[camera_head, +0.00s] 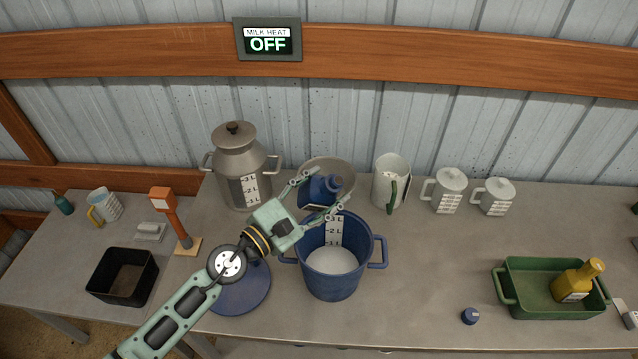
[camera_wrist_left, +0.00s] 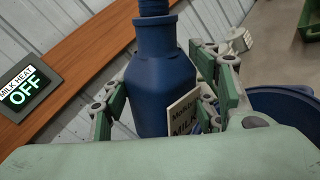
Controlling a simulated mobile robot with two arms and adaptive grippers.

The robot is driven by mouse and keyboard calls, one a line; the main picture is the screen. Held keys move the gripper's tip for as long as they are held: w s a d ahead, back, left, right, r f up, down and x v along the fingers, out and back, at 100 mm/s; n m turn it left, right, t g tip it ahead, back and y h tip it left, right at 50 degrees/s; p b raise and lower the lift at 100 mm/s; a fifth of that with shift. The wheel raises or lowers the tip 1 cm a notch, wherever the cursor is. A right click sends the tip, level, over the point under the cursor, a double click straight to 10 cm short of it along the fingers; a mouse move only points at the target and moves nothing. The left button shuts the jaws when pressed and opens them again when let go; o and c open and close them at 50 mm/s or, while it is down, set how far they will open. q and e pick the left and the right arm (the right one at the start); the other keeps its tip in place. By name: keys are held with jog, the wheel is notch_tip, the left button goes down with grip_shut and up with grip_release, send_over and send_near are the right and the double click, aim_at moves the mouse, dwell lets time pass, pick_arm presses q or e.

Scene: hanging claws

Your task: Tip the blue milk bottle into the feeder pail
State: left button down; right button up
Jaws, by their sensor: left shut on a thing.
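The blue milk bottle (camera_head: 318,190) is held above the table at the back rim of the blue feeder pail. It also shows in the wrist view (camera_wrist_left: 160,85), with a pale label and its neck top cut off by the frame. It leans to the right, its neck toward the pail side. My left gripper (camera_head: 318,198) is shut around the bottle's body. The feeder pail (camera_head: 333,285) stands upright with a litre scale inside and a pale surface low in it. I see no stream of milk. My right gripper is not in view.
A grey bowl (camera_head: 345,167) stands behind the bottle, a metal milk can (camera_head: 238,160) left, a white jug (camera_head: 390,178) right. A blue lid (camera_head: 245,292) lies beside the pail. A small blue cap (camera_head: 470,316) and green tray (camera_head: 530,265) are right. Table between pail and tray is mostly clear.

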aim_at(328, 206)
pick_arm(q)
jog(key=n+p, duration=0.2)
jog(key=n, duration=0.1)
jog(key=shift+s+d, duration=0.35)
jog(key=shift+d, duration=0.05)
jog(key=n+p, duration=0.1)
jog(key=s+d+n, duration=0.1)
jog(key=n, duration=0.1)
jog(key=shift+f+p, duration=0.4)
jog(key=shift+s+d+f+n, duration=0.15)
jog(key=shift+d+f+n, duration=0.05)
jog(key=shift+n, duration=0.4)
jog(key=shift+s, duration=0.1)
